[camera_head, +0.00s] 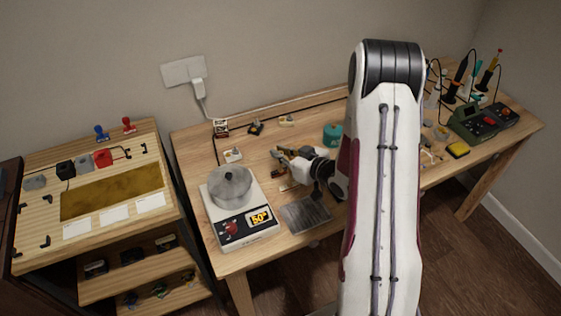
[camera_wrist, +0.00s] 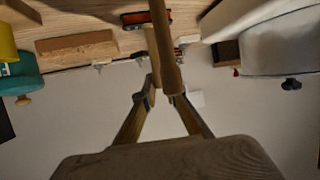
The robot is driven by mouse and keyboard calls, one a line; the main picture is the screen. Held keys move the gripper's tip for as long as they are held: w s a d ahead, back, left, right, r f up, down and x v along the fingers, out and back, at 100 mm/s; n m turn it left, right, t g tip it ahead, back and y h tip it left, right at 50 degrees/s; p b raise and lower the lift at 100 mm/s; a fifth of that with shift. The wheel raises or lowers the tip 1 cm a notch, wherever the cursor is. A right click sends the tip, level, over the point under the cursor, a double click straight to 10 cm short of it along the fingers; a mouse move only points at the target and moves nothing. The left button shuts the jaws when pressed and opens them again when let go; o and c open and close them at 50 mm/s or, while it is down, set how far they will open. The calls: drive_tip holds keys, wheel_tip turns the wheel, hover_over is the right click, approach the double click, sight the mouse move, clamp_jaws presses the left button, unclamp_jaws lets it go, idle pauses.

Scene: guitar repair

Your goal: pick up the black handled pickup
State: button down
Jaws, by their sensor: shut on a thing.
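My gripper (camera_head: 284,153) is low over the middle of the workbench, with my arm reaching in from the front. In the wrist view its two fingers (camera_wrist: 161,45) are close together. What lies between them is mostly hidden, and I cannot make out what it is. A small black pickup-like piece (camera_head: 256,128) sits on the bench near the back, behind and left of my gripper. I cannot tell for sure whether it is the black handled pickup.
A scale (camera_head: 249,229) bearing a metal pot (camera_head: 230,187) stands front left, beside a grey plate (camera_head: 305,213). A white pickup (camera_head: 232,156) and a cream one (camera_head: 287,121) lie nearby. A teal container (camera_head: 332,134) stands right of my gripper. A side shelf (camera_head: 150,185) is left.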

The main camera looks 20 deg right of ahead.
drive_tip(key=shift+r, duration=0.15)
drive_tip(key=shift+r, duration=4.85)
